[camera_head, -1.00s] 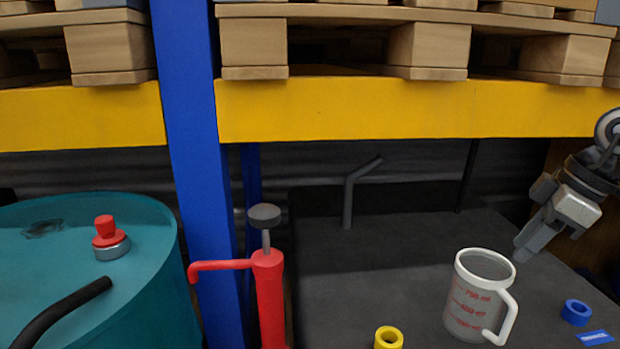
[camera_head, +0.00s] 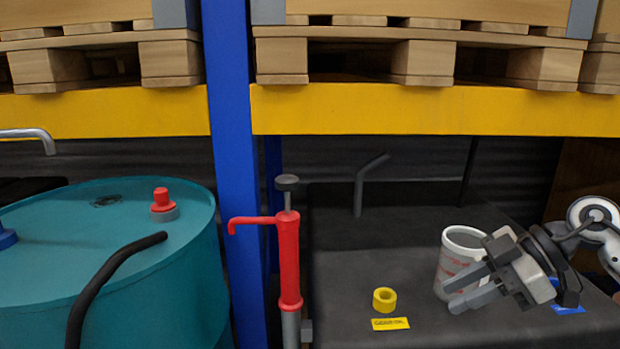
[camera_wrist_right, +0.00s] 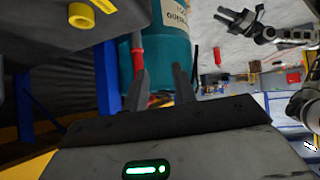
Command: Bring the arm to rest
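My right gripper (camera_head: 452,296) is at the lower right of the head view, its fingers pointing left. They are apart with nothing between them, and the right wrist view (camera_wrist_right: 160,85) shows the same gap. The gripper partly covers a white measuring jug (camera_head: 452,258) on the dark bench; whether they touch I cannot tell. My left gripper (camera_wrist_right: 228,16) shows small at the top of the wrist view, off the drum; its opening is too small to judge. It is outside the head view.
A teal drum (camera_head: 170,270) with a red cap stands left. A red hand pump (camera_head: 288,260) stands beside the blue post (camera_head: 232,180). A yellow ring (camera_head: 384,300) and yellow label (camera_head: 390,324) lie on the bench (camera_head: 350,275). A yellow beam (camera_head: 400,110) carries pallets above.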

